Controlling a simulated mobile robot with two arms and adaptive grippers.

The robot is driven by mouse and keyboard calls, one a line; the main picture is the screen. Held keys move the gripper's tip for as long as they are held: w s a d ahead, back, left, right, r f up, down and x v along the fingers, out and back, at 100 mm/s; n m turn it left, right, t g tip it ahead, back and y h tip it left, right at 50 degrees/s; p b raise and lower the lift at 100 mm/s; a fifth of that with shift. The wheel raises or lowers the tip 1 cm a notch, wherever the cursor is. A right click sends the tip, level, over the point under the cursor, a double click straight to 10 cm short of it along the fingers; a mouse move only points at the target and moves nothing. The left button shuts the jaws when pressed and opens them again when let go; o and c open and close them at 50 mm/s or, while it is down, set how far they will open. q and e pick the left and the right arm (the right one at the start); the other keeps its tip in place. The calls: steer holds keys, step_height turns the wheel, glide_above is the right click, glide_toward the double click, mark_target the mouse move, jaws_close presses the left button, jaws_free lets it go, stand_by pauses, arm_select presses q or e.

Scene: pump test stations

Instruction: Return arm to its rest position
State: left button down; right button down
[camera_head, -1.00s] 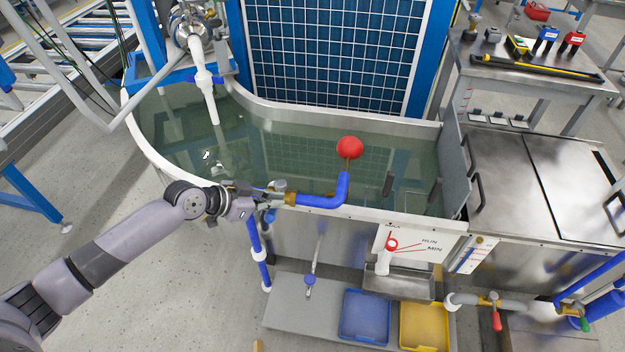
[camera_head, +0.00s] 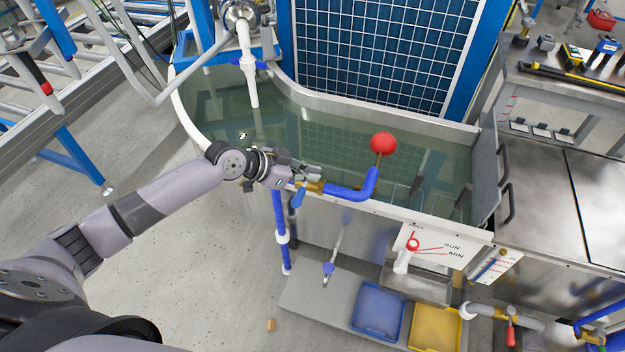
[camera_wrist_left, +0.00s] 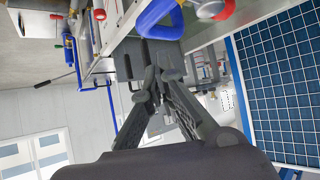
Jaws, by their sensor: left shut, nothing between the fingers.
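My left arm comes in from the left in the head view, and its gripper (camera_head: 312,172) is at the front rim of the water tank (camera_head: 330,196). The gripper is shut with nothing in it. It is close beside a brass valve (camera_head: 315,187) with a blue lever (camera_head: 298,196) hanging down; I cannot tell whether they touch. A blue elbow pipe (camera_head: 350,193) runs from the valve toward a red ball (camera_head: 383,143) over the water. In the left wrist view the dark gripper fingers (camera_wrist_left: 150,75) are together, with a blue pipe (camera_wrist_left: 155,18) beyond them. My right gripper is not in view.
A blue-framed grid panel (camera_head: 375,50) stands behind the tank. A white pipe (camera_head: 250,75) hangs over its left end. A blue bin (camera_head: 378,308) and a yellow bin (camera_head: 436,328) are below. The floor (camera_head: 180,260) left of the tank is open.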

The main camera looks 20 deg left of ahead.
arm_select(q)
steer(key=a+r+b, duration=0.1)
steer(key=a+r, duration=0.2)
steer(key=a, duration=0.3)
steer(key=w+a+f+n+y, duration=0.1)
steer(key=w+a+f+n, duration=0.15)
steer(key=f, duration=0.25)
steer(key=s+a+f+n+y, duration=0.1)
steer(key=s+a+f, duration=0.15)
steer(key=f, duration=0.55)
steer(key=s+a+f+n+y, duration=0.1)
steer(key=s+a+f+y, duration=0.15)
steer(key=f, duration=0.45)
steer(key=s+a+f+n+y, duration=0.1)
steer(key=s+a+f+n, duration=0.15)
steer(key=f, duration=0.55)
steer(key=s+d+f+g+y, duration=0.2)
steer(key=s+d+f+g, duration=0.1)
steer(key=s+f, duration=1.55)
steer(key=s+d+f+g, duration=0.1)
steer(key=s+d, duration=0.3)
steer(key=s, duration=0.8)
steer(key=s+d+f+g+p, duration=0.1)
steer(key=s+d+f+g, duration=0.1)
steer(key=s, duration=1)
step_height(320, 180, down, 3)
steer(key=shift+s+d+r, duration=0.15)
steer(key=shift+s+d, duration=0.2)
steer(key=shift+d, duration=0.5)
